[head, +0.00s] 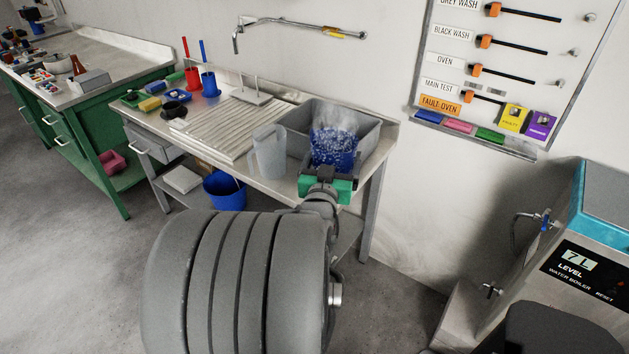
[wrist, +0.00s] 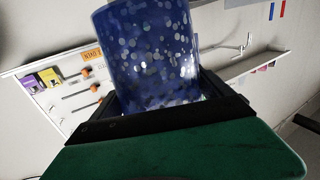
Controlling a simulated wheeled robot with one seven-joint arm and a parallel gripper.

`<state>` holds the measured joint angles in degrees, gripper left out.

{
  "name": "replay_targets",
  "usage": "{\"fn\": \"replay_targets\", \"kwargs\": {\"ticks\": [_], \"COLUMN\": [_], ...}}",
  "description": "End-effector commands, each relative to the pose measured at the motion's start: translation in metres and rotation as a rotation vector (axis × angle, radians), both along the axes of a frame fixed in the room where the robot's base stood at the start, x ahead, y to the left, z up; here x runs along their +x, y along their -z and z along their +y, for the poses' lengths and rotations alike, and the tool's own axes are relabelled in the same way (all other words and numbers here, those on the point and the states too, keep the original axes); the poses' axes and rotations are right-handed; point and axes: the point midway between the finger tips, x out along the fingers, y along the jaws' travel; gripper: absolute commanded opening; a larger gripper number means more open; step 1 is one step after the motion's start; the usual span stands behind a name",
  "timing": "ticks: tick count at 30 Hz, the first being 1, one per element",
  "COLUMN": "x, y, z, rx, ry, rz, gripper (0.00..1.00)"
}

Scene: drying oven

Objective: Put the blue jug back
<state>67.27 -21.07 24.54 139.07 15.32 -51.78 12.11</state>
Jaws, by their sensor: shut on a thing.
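My gripper is shut on the blue jug. In the wrist view the jug (wrist: 152,50) stands between the dark fingers (wrist: 165,108), above the green gripper body. I cannot tell how far the jug is above the sink. The jug's far side is hidden.
A clear grey jug (head: 268,151) stands left of the sink (head: 365,131), close to my gripper. A ribbed draining board (head: 222,127) lies further left, with red and blue cups behind it. A wall tap (head: 290,25) hangs above. A water boiler (head: 560,262) stands at right.

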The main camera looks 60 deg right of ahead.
Motion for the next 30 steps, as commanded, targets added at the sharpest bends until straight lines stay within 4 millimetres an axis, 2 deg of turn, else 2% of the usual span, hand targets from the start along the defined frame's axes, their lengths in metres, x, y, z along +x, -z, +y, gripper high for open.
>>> {"fn": "replay_targets", "kwargs": {"ticks": [5, 13, 15, 18, 25, 30], "x": [0.020, 0.066, 0.075, 0.085, 0.099, 0.098], "y": [0.014, 0.043, 0.062, 0.079, 0.101, 0.126], "z": [-0.018, -0.066, -0.075, -0.086, -0.100, -0.100], "rx": [-0.003, -0.002, 0.001, -0.002, -0.004, -0.005], "ry": [-0.004, -0.004, -0.003, -0.002, -0.002, -0.001], "rz": [-0.001, 0.000, 0.001, 0.001, -0.001, -0.001], "gripper": [0.17, 0.17, 0.17, 0.17, 0.17, 0.17]}}
